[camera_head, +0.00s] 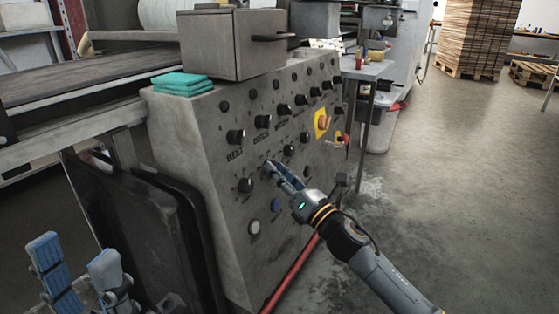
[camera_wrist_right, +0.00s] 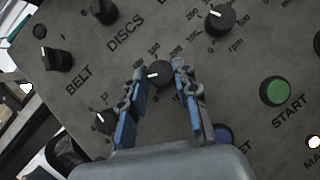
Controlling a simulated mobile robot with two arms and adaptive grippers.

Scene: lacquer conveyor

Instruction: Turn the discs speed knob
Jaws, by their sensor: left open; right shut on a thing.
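The discs speed knob (camera_wrist_right: 158,75) is a small black knob with a white pointer line, ringed by printed numbers, below the DISCS label on the grey control panel (camera_head: 220,165). My right gripper (camera_wrist_right: 159,67) has its two blue fingers on either side of this knob, shut on it. The white line points left in the right wrist view. In the head view my right gripper (camera_head: 272,167) reaches the panel face from the lower right, and its fingers mostly hide the knob. My left gripper (camera_head: 73,252) is open and empty at the lower left, away from the panel.
Neighbouring knobs stand close by: the belt speed knob (camera_head: 245,185) and another dial knob (camera_wrist_right: 220,18). A green START button (camera_wrist_right: 275,92) and a blue button (camera_wrist_right: 222,133) are near my right fingers.

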